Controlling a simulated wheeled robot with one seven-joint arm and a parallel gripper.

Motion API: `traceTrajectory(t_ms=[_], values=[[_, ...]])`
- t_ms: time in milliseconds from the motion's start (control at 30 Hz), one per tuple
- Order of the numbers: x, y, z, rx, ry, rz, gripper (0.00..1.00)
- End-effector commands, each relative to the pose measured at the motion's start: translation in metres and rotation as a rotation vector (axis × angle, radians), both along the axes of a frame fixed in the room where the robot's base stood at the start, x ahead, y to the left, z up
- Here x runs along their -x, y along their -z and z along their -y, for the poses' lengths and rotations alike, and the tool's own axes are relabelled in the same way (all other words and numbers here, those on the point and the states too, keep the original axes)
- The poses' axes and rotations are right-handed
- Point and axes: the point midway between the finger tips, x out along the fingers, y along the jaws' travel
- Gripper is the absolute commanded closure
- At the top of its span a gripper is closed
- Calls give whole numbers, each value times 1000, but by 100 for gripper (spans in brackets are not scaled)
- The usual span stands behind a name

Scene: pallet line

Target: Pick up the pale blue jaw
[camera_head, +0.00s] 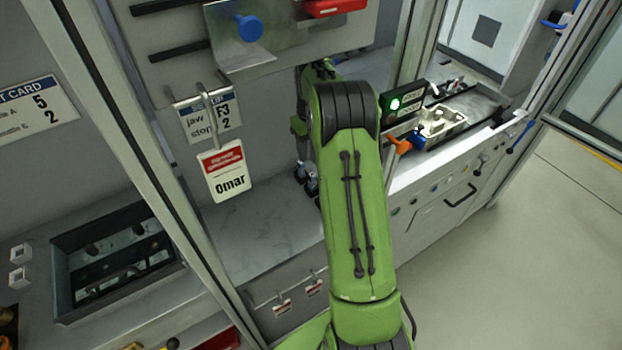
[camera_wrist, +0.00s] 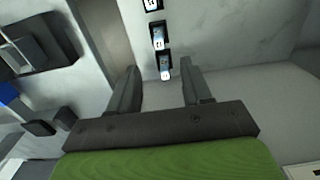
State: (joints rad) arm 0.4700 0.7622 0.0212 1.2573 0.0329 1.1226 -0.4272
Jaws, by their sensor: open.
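Several small dark blocks with pale blue and white faces stand in a row in the wrist view. The nearest block (camera_wrist: 165,66) is between and just beyond the fingertips of my gripper (camera_wrist: 159,72); another block (camera_wrist: 158,38) is behind it, and one more is cut by the top edge. I cannot tell which of them is the pale blue jaw. My gripper is open with nothing between its fingers. In the head view, small dark blocks (camera_head: 311,182) show on the grey worktop at the left edge of my green arm, which hides most of my gripper.
A card reading "Omar" (camera_head: 224,172) hangs left of my arm. A blue knob (camera_head: 248,28) is on the panel above. A dark tray (camera_head: 112,262) lies at lower left. A beige bin (camera_head: 441,124) and a green-lit box (camera_head: 402,103) are right. The worktop (camera_head: 262,225) left of my arm is clear.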

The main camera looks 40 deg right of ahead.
Motion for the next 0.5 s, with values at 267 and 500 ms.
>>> traceTrajectory(t_ms=[267,500], values=[[0,67,0,-1,1,-2,51],[2,102,0,-2,-1,-3,51]])
